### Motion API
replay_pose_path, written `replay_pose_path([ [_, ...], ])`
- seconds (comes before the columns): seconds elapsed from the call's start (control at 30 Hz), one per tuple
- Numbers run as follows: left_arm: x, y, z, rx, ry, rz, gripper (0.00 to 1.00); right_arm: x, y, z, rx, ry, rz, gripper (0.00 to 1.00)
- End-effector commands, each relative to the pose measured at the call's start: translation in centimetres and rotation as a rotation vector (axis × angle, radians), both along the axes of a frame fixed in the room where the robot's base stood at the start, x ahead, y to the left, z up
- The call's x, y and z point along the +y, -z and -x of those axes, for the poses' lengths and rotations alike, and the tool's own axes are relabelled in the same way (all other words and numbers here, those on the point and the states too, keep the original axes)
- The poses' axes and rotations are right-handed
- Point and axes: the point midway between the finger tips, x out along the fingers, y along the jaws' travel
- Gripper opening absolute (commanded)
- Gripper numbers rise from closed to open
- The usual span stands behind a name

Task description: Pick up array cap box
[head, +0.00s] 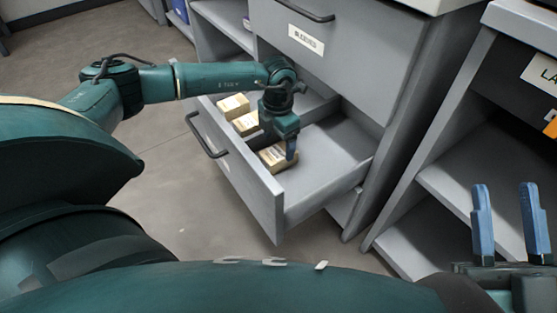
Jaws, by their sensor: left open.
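An open grey drawer (265,200) holds several small tan cardboard boxes. One box (273,159) lies in its front compartment, and two more boxes, one at the back left (233,105) and one in front of it (245,123), lie further left. Their labels are too small to read, so I cannot tell which is the array cap box. My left gripper (287,150) is open and points down into the drawer at the front box. One finger shows beside the box; the other is hidden. My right gripper (505,210), with blue fingers, is open and empty at the lower right, away from the drawer.
The drawer has a dark handle (207,137) and a divider; its right part is empty. A closed drawer with a label (306,39) is above it. A grey shelf unit (450,170) stands at the right. The floor (190,215) to the left is clear.

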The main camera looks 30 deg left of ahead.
Motion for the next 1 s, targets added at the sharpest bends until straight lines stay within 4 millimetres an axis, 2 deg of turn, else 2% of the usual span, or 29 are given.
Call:
replay_pose_path([
  [0.17, 0.0, 2.0, 0.0, 0.002, 0.001, -0.001, 0.8, -0.1, -0.9, 0.0, -0.103, 0.0, 0.01, 0.36],
  [0.4, 0.0, 5.1, -0.1, 0.001, 0.001, 0.001, 0.8, -0.4, -3.3, 0.6, -0.301, -0.002, 0.029, 0.36],
  [0.7, 0.0, 5.3, -0.1, 0.0, 0.002, 0.001, 0.8, -0.4, -4.0, 0.7, -0.334, -0.002, 0.031, 0.36],
  [1.0, 0.0, 5.3, -0.1, 0.0, 0.001, 0.001, 0.56, -0.4, -3.9, 0.7, -0.333, -0.002, 0.031, 0.36],
])
